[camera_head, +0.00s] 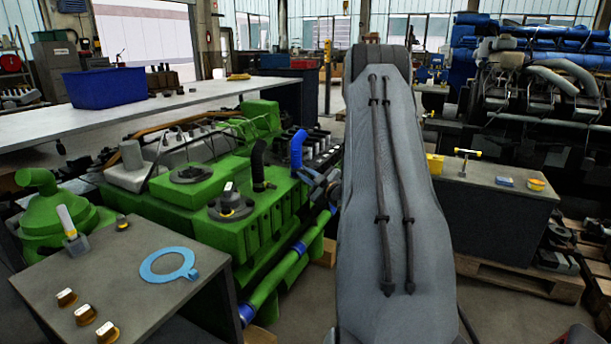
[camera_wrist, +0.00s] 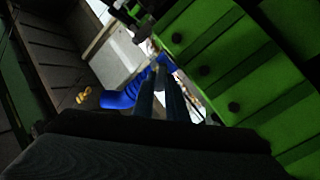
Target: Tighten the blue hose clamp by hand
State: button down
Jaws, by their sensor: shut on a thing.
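A blue hose (camera_head: 297,148) stands upright at the right end of the green engine (camera_head: 245,235). My gripper (camera_head: 309,176) is at the foot of this hose, partly hidden by my grey arm. In the wrist view my gripper's two fingers (camera_wrist: 160,80) reach up close together, with blue (camera_wrist: 122,98) showing at and left of their tips. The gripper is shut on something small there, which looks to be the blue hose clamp. The clamp itself is dark and mostly covered by the fingers, so I cannot make out its screw.
A black hose (camera_head: 258,162) stands just left of the blue one. The green engine side with black bolts (camera_wrist: 234,107) is close on the right in the wrist view. A grey table (camera_head: 150,265) with a light-blue ring (camera_head: 150,277) stands at the front left.

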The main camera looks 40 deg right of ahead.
jog(key=m+p, duration=0.2)
jog(key=m, duration=0.1)
jog(key=shift+r+m, duration=0.1)
jog(key=shift+m, duration=0.3)
jog(key=shift+d+m+p, duration=0.1)
jog(key=shift+m+p, duration=0.55)
jog(key=shift+m, duration=1.25)
jog(key=c, duration=1.8)
grip_release()
jog(key=s, duration=0.8)
jog(key=shift+a, duration=0.4)
